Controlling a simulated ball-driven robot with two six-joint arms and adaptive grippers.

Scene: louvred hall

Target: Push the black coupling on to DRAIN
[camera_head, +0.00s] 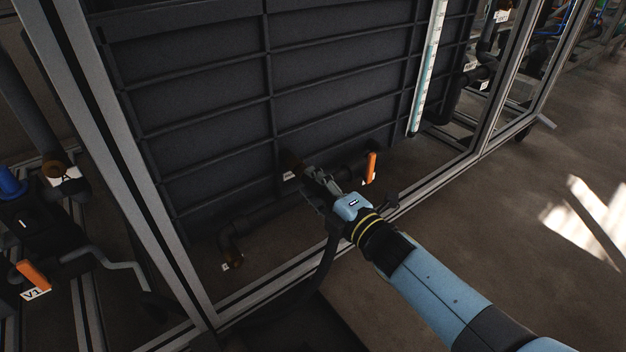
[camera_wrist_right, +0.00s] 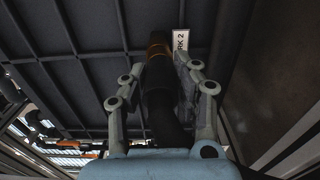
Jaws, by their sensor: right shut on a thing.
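My right gripper (camera_head: 314,178) comes in from the lower right in the head view, low in front of the dark ribbed tank (camera_head: 215,130). In the right wrist view, its two fingers (camera_wrist_right: 160,78) are shut on the black coupling (camera_wrist_right: 157,98), from which a black hose runs back. A brass-coloured ring (camera_wrist_right: 158,48) shows just beyond the coupling, in line with it; I cannot tell whether they are joined. A white label (camera_wrist_right: 181,40), partly covered and reading "RK 2", is beside it. No label reading DRAIN is legible. My left gripper is not in view.
A black elbow pipe (camera_head: 231,242) with a brass end and a small label sits low on the left. An orange valve handle (camera_head: 371,168) stands close right of my gripper. Metal frame rails (camera_head: 262,292) border the tank. Floor at right is clear.

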